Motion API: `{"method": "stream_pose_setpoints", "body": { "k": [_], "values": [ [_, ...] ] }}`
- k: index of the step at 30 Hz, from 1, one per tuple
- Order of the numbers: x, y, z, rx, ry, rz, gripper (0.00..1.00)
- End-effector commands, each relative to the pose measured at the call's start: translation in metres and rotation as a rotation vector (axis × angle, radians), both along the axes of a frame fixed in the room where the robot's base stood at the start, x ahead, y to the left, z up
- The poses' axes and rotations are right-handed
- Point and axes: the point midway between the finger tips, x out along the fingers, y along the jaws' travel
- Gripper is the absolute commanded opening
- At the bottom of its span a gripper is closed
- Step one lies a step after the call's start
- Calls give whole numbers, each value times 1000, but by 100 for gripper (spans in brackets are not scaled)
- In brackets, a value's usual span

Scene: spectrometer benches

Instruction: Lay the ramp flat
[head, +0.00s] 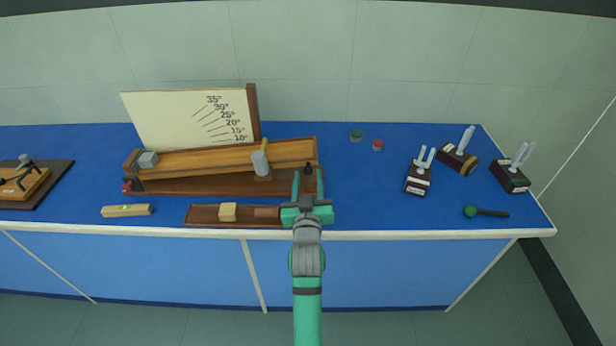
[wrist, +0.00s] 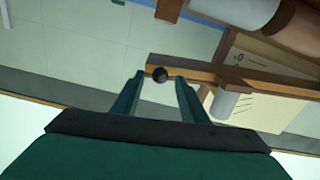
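The ramp (head: 205,159) is a long wooden channel on a dark wooden base (head: 200,187), in front of an angle board (head: 165,118) marked 10° to 35°. It slopes gently, its right end raised. A small black knob (head: 308,169) is at the ramp's right end. My gripper (head: 308,176) is open, with its fingers pointing toward that end.
A grey cylinder (head: 260,163) stands near the ramp's right half. A spirit level (head: 126,210) lies front left. Tuning forks (head: 419,177) stand at right. The blue bench (head: 365,200) is clear between.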

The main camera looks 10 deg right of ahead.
Motion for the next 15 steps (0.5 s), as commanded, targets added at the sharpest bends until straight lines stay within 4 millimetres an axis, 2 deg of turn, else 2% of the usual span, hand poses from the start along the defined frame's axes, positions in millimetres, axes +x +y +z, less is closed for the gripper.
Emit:
{"method": "stream_pose_setpoints", "body": {
  "k": [9,15],
  "values": [
    [-57,8,-1,0,1,0,40],
    [-84,11,-1,0,1,0,40]
  ]
}}
